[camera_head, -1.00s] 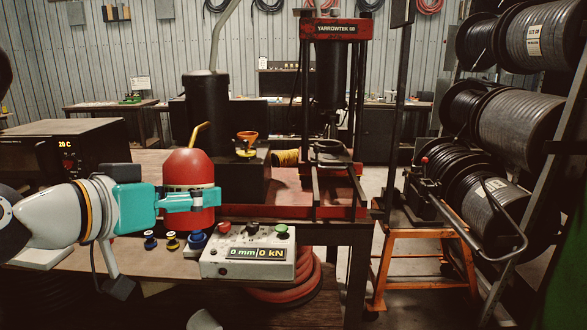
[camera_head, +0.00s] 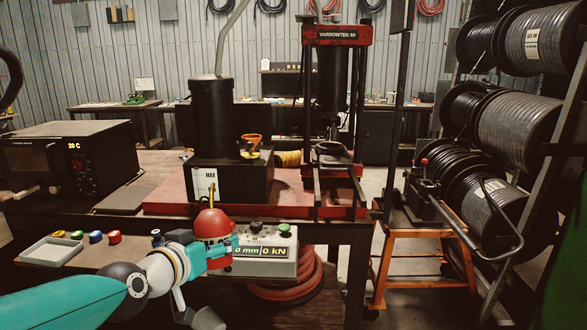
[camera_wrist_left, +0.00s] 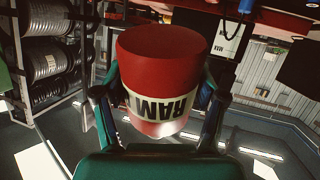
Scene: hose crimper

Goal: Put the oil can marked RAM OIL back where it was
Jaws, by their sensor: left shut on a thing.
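The red oil can (camera_head: 211,225) is held in my left gripper (camera_head: 220,250), roughly upright with its thin spout pointing up. It is in front of the control box (camera_head: 268,262) and hides the left part of its display. In the left wrist view the can (camera_wrist_left: 160,55) fills the middle. Its white band reads RAM, upside down in that view, and my left gripper's fingers (camera_wrist_left: 160,105) close on it from both sides. I cannot tell whether the can touches anything below. My right gripper is not in view.
A shallow white tray (camera_head: 52,250) and several coloured small parts (camera_head: 95,237) lie on the bench to the left. The black tank (camera_head: 211,110) with a MAX label and the red press (camera_head: 338,34) stand behind. A red hose (camera_head: 305,280) hangs below the control box.

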